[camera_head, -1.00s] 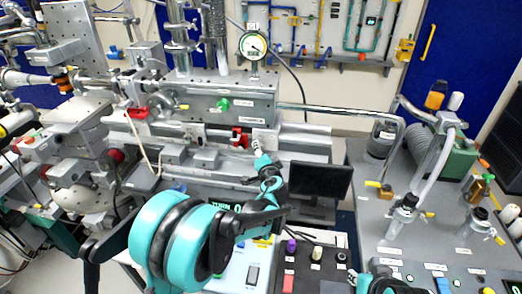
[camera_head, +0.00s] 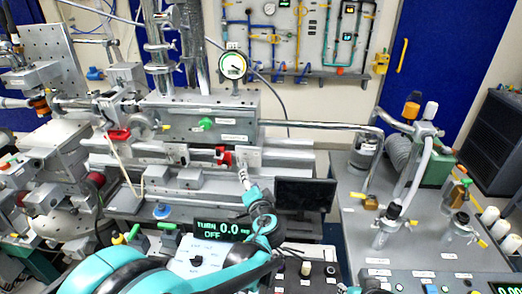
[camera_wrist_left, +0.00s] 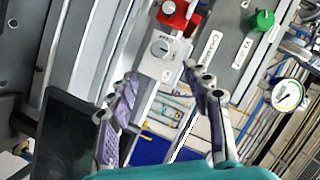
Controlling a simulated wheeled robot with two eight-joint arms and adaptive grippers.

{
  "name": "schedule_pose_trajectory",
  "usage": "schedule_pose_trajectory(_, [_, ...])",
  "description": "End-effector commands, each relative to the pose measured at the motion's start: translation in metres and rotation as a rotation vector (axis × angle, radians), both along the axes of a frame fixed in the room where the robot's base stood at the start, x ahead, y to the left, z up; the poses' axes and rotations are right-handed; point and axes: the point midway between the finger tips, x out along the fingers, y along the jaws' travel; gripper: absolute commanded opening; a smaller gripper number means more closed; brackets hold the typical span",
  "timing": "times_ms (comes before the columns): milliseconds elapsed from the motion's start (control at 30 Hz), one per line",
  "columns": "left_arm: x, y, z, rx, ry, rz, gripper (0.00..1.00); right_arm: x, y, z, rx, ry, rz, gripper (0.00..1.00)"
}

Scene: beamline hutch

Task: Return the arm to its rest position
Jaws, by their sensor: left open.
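My left arm is teal and black and rises from the bottom of the head view. Its gripper (camera_head: 243,177) points up and away toward the grey rail bench (camera_head: 200,152). In the left wrist view the two fingers stand apart with nothing between them, so the gripper (camera_wrist_left: 160,76) is open and empty. Beyond the fingers in that view are a red part (camera_wrist_left: 178,14) and a grey block with a round knob (camera_wrist_left: 160,47). They look apart from the fingers. My right gripper cannot be made out in either view.
A dark monitor (camera_head: 305,194) stands just right of the left gripper. A control box with a lit display (camera_head: 219,227) lies below, partly hidden by my arm. A grey table (camera_head: 350,222) with glassware and valves is at right. A dial gauge (camera_head: 232,65) stands above the bench.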

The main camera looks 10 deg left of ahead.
Motion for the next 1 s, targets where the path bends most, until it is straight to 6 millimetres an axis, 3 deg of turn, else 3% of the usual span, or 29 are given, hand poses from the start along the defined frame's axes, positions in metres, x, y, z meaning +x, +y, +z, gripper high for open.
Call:
schedule_pose_trajectory(133, [-0.007, 0.009, 0.002, -0.025, 0.018, 0.017, 0.5, 0.0, 0.0, 0.0, 0.0, 0.0, 0.0, 0.27])
schedule_pose_trajectory(267, [-0.035, 0.039, 0.004, -0.119, 0.083, 0.072, 0.5, 0.0, 0.0, 0.0, 0.0, 0.0, 0.0, 0.27])
schedule_pose_trajectory(400, [-0.091, 0.074, -0.001, -0.285, 0.19, 0.152, 0.5, 0.0, 0.0, 0.0, 0.0, 0.0, 0.0, 0.27])
schedule_pose_trajectory(533, [-0.149, 0.093, -0.013, -0.452, 0.29, 0.211, 0.5, 0.0, 0.0, 0.0, 0.0, 0.0, 0.0, 0.27])
schedule_pose_trajectory(700, [-0.223, 0.093, -0.034, -0.672, 0.403, 0.256, 0.5, 0.0, 0.0, 0.0, 0.0, 0.0, 0.0, 0.27])
schedule_pose_trajectory(800, [-0.258, 0.086, -0.045, -0.784, 0.452, 0.267, 0.5, 0.0, 0.0, 0.0, 0.0, 0.0, 0.0, 0.27])
schedule_pose_trajectory(1000, [-0.293, 0.071, -0.057, -0.914, 0.504, 0.266, 0.5, 0.0, 0.0, 0.0, 0.0, 0.0, 0.0, 0.27])
